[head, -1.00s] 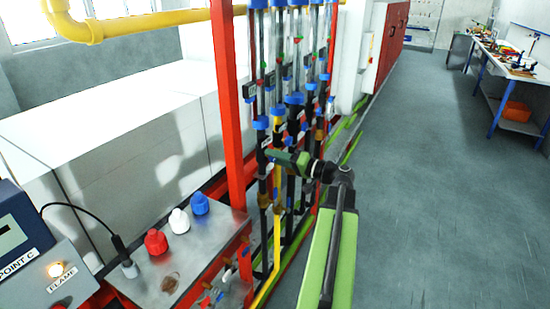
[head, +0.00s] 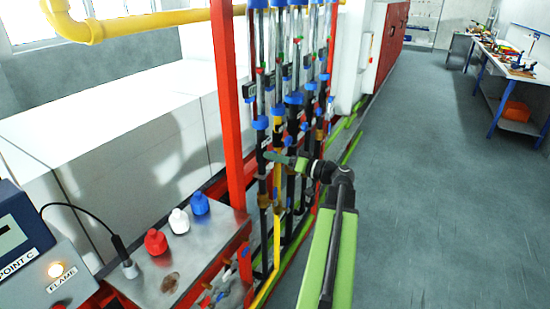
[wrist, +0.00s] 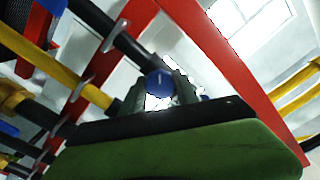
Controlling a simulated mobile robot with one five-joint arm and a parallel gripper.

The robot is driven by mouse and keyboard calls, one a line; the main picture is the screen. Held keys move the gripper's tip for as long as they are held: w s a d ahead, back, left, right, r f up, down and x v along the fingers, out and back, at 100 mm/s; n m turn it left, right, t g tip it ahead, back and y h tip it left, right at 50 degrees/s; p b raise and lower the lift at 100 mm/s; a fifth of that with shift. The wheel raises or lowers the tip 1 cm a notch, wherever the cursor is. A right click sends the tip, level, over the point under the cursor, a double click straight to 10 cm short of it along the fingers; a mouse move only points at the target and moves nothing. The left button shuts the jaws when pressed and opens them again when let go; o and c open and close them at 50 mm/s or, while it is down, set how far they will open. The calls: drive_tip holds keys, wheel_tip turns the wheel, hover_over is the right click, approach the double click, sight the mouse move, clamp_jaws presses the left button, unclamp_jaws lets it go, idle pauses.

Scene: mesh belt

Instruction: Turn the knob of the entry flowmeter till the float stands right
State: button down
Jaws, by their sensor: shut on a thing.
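A row of upright flowmeter tubes (head: 294,65) with blue fittings stands in the red frame in the head view. My gripper (head: 268,156) reaches the lower part of the row from the right, with its jaws on edge. In the wrist view a small blue knob (wrist: 159,82) with a pale mark sits between the two grey fingers of my gripper (wrist: 158,90), which are shut on it. In the head view the gripper hides this knob. The floats are too small to read, and I cannot tell which tube the knob serves.
A red post (head: 226,90) stands left of the tubes, and a yellow pipe (head: 150,24) runs above. The floor (head: 430,190) at right is clear.

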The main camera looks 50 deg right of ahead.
drive_tip(key=shift+f, duration=0.1)
drive_tip(key=c, duration=0.9)
unclamp_jaws()
drive_tip(key=v, duration=1.7)
drive_tip(key=shift+s, duration=0.25)
